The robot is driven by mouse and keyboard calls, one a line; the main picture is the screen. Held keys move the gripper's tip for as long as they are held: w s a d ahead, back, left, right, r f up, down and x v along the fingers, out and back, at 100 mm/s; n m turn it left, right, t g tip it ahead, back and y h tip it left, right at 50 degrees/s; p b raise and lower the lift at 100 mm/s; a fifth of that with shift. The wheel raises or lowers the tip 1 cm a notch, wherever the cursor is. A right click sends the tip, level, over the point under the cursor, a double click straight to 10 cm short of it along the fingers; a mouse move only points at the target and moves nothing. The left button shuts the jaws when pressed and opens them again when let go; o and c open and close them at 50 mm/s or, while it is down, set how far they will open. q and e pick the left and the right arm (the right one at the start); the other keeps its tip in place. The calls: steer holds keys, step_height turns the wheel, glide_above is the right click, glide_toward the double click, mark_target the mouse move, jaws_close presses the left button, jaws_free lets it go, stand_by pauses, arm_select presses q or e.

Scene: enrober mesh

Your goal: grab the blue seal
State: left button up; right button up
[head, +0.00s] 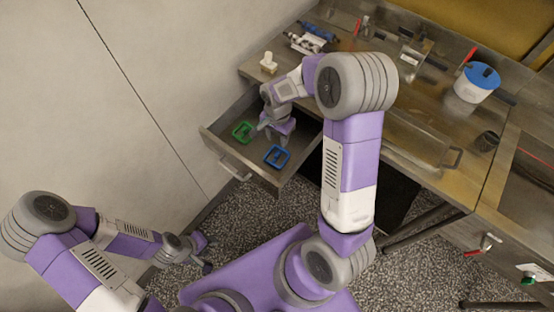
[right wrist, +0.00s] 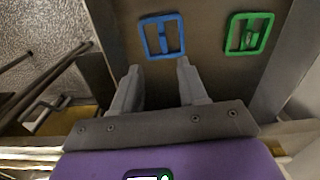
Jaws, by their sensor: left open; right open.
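The blue seal (head: 277,156) is a flat square ring with a bar inside, lying in the open drawer near its front right. In the right wrist view the blue seal (right wrist: 162,37) lies just beyond my fingertips, apart from them. A similar green seal (head: 243,131) lies to its left in the drawer; it shows at the upper right in the wrist view (right wrist: 249,35). My right gripper (right wrist: 160,70) is open and empty, above the drawer floor. In the head view my right gripper (head: 272,137) is between the two seals. My left gripper (head: 208,253) is open and empty, low outside the drawer.
The drawer (head: 229,163) is pulled out, with walls around the seals. A plain wall stands at the left.

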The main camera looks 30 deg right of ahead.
mark_target(277, 153)
step_height(277, 153, down, 4)
steer(key=shift+w+r+b, duration=0.1)
steer(key=shift+r+b, duration=0.15)
steer(key=shift+b, duration=0.95)
steer(key=shift+f+b, duration=0.6)
steer(key=shift+b, duration=0.05)
steer(key=f+b, duration=0.1)
steer(key=f, duration=0.2)
steer(key=f+b, duration=0.1)
steer(key=f, duration=0.3)
steer(key=shift+w+f, duration=0.2)
steer(key=shift+f, duration=0.05)
arm_select(q)
step_height(277, 153, down, 7)
steer(key=shift+w+r, duration=0.1)
arm_select(e)
steer(key=shift+r, duration=0.1)
steer(key=shift+c, duration=0.3)
jaws_close()
